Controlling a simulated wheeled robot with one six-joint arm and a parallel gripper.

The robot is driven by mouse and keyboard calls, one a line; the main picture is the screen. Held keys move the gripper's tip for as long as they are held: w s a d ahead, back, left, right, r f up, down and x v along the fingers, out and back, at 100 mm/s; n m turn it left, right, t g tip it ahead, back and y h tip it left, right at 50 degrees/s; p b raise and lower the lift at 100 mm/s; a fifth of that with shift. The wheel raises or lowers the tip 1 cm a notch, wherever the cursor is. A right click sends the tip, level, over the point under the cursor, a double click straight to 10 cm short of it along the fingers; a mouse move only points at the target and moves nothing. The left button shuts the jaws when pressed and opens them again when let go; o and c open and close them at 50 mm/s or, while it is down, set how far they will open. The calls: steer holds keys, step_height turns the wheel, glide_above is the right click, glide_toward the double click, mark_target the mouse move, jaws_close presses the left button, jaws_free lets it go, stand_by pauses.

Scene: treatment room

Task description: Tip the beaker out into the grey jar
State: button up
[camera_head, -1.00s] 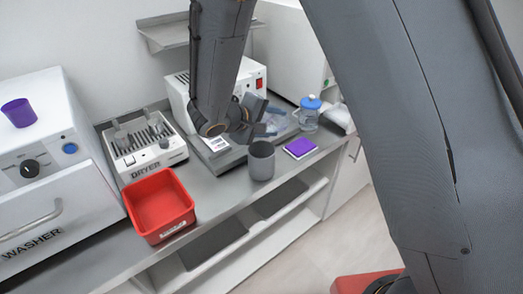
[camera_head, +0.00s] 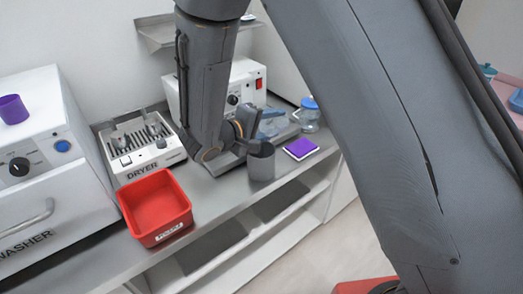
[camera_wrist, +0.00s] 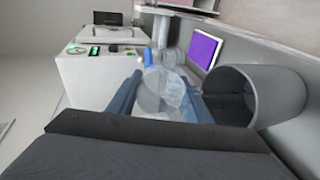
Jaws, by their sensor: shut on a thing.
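The grey jar (camera_head: 261,163) stands upright on the counter, right of the dryer. In the wrist view the jar (camera_wrist: 262,98) is at the right, its mouth facing left in this strongly rolled picture. My gripper (camera_head: 251,125) is just above and behind the jar in the head view. In the wrist view my gripper (camera_wrist: 162,100) is shut on a clear beaker (camera_wrist: 160,92), with a blue-grey finger on each side. The beaker is beside the jar's mouth there. Its contents, and how far it is tipped, I cannot tell.
A purple pad (camera_head: 300,148) lies right of the jar, with a blue-lidded clear container (camera_head: 309,115) behind it. A red bin (camera_head: 155,208) stands left, before the dryer (camera_head: 142,145). The counter's front edge is close to the jar.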

steer(key=shift+s+a+r+t+h+b, duration=0.1)
steer(key=shift+s+a+t+h+b, duration=0.2)
steer(key=shift+a+t+h+b, duration=0.1)
stand_by(0.5)
steer(key=shift+w+d+r+t+h+b, duration=0.2)
steer(key=shift+w+t+h+b, duration=0.2)
steer(key=shift+b, duration=0.55)
steer(key=shift+r+t+h+b, duration=0.1)
steer(key=shift+t+h+b, duration=0.2)
steer(key=shift+b, duration=0.55)
steer(key=shift+s+a+r+t+h+b, duration=0.1)
steer(key=shift+r+t+h+b, duration=0.2)
steer(key=shift+r, duration=0.55)
steer(key=shift+s+r+t+h+b, duration=0.1)
steer(key=shift+r+t+h+b, duration=0.15)
steer(key=shift+r, duration=0.6)
steer(key=shift+r+m, duration=0.1)
steer(key=shift+m, duration=0.2)
steer(key=shift+w+t+h+b, duration=0.1)
steer(key=shift+t+h+b, duration=0.15)
steer(key=shift+b, duration=0.3)
